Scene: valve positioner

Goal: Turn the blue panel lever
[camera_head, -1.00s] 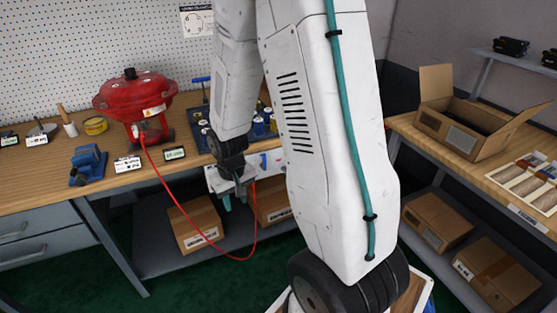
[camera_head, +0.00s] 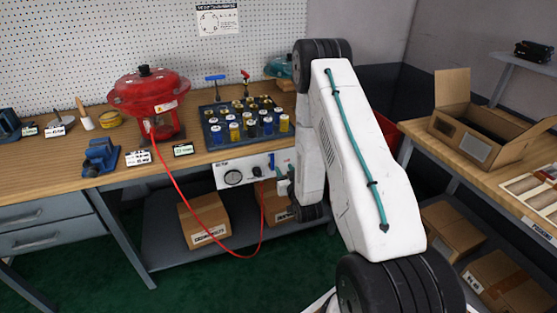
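The white control panel (camera_head: 226,182) hangs under the front edge of the bench. It carries a round dial (camera_head: 233,178), a dark knob (camera_head: 257,171) and the small upright blue lever (camera_head: 271,161) near its right end. My gripper (camera_head: 283,187) is at the right end of the panel, just right of and a little below the lever. My arm hides most of the gripper, and its fingers are too small to tell whether they are open or shut. I cannot tell whether it touches the panel.
A red actuator (camera_head: 150,93) stands on the bench, with a red hose (camera_head: 183,196) looping down and up to the panel. A dark tray (camera_head: 209,137) of several small cylinders sits above the panel. Cardboard boxes (camera_head: 203,221) lie on the shelf below. An open carton (camera_head: 457,133) stands right.

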